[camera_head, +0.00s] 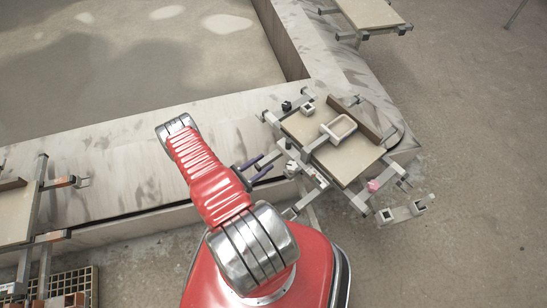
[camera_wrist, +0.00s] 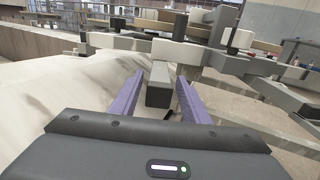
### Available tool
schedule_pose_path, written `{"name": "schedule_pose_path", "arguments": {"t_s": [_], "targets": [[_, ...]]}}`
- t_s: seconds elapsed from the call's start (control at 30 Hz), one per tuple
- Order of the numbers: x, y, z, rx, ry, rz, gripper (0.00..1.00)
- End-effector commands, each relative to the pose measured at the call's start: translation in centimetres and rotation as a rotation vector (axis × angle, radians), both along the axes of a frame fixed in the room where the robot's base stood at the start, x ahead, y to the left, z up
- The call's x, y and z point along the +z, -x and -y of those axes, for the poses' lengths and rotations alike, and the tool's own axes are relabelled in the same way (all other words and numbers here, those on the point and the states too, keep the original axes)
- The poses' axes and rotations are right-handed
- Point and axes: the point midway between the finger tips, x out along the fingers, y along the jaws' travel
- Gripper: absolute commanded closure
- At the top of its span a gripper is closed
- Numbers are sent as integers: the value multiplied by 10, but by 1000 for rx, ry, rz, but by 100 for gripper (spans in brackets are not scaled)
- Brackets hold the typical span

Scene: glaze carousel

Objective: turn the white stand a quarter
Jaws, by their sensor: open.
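The stand (camera_head: 313,128) at the right of the head view has a pale board and light grey-white metal bars with small blocks around its edges. In the wrist view, a grey bar (camera_wrist: 159,76) with a dark end lies between the lines of the two fingers (camera_wrist: 160,80). I see a gap on each side of it. I cannot tell how deep it sits between them.
A pale, stained ledge (camera_head: 110,165) runs along the left and bends beside the stand. Another barred board (camera_head: 370,13) is at the top right, and one more (camera_head: 17,215) at the left edge. A slatted crate (camera_head: 75,287) is at the lower left. Bare floor (camera_head: 475,110) lies right.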

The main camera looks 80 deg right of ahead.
Motion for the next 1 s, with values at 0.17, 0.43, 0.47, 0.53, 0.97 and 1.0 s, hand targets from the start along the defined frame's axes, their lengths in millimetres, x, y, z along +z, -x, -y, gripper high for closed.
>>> {"name": "schedule_pose_path", "arguments": {"t_s": [0.17,0.43,0.47,0.53,0.97,1.0], "targets": [[0,13,16,-3,1,1,58],[0,30,40,-3,-1,1,58],[0,32,42,-3,-1,1,58],[0,34,46,-2,-1,1,58],[0,38,51,0,0,0,58],[0,38,51,0,0,0,61]]}}
